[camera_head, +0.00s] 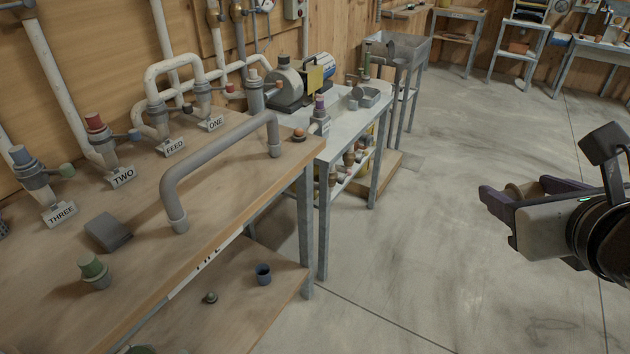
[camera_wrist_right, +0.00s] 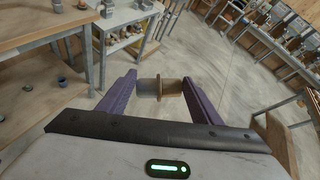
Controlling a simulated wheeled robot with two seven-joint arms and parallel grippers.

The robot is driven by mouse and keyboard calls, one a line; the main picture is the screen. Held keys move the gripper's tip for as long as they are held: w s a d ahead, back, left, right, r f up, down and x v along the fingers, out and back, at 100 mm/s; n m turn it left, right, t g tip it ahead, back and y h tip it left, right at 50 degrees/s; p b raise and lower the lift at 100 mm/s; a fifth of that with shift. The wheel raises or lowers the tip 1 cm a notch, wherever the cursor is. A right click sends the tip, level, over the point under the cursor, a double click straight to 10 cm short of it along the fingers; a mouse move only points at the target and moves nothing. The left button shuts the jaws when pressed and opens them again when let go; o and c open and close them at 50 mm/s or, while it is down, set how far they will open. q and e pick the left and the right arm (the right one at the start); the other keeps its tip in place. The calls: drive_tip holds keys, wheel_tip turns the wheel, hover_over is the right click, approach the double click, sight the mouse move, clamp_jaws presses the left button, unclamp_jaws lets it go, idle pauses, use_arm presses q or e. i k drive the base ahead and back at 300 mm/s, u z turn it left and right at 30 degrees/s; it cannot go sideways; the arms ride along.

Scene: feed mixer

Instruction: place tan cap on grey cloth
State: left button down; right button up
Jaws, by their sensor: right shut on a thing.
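My right gripper (camera_head: 517,200) is at the right of the head view, above open floor and well away from the benches. It is shut on the tan cap (camera_wrist_right: 171,87), a flanged round piece lying sideways between the purple fingers in the right wrist view. In the head view only a bit of the cap shows between the fingers. The grey cloth (camera_head: 108,232), a small dark folded pad, lies on the wooden bench at the left, in front of the valves labelled TWO and THREE. My left gripper is not in view.
A grey pipe handle (camera_head: 220,160) arches over the wooden bench (camera_head: 240,205). A green-topped fitting (camera_head: 95,270) stands near the cloth. A blue cup (camera_head: 263,274) sits on the lower shelf. A grey metal table (camera_head: 345,125) holds fittings. The concrete floor is clear.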

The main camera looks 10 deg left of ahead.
sight(102, 232)
drive_tip(key=u, duration=1.05)
drive_tip(key=i, duration=0.5)
drive_tip(key=u, duration=0.1)
